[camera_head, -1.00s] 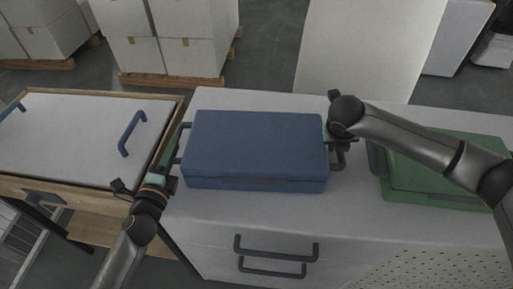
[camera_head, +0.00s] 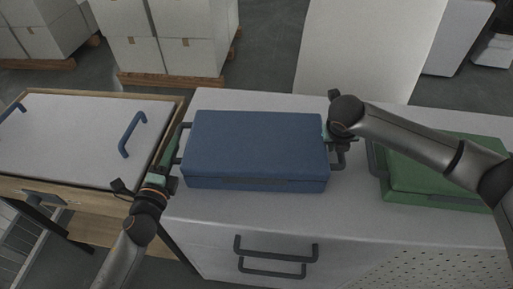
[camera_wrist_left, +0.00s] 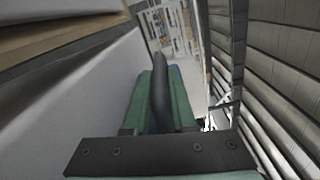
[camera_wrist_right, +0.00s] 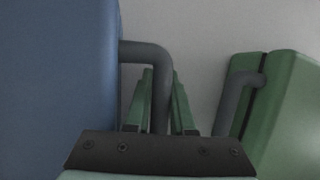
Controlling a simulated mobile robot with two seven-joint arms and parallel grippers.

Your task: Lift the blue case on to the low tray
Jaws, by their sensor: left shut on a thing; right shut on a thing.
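The blue case (camera_head: 257,148) lies flat on the light grey top of the cabinet (camera_head: 265,216), with a dark handle at each end. My left gripper (camera_head: 168,172) is shut on its left handle; the dark bar passes between the green fingers in the left wrist view (camera_wrist_left: 160,95). My right gripper (camera_head: 332,140) is shut on its right handle, which stands between the fingers in the right wrist view (camera_wrist_right: 160,100). The low tray (camera_head: 75,138), a grey panel with blue handles in a wooden frame, is at the left. I cannot tell if the case clears the surface.
A green case (camera_head: 437,172) with a dark handle lies to the right, partly behind my right arm. The cabinet front has two dark handles (camera_head: 275,258). White boxes (camera_head: 186,50) on pallets and a pale panel (camera_head: 365,45) stand behind.

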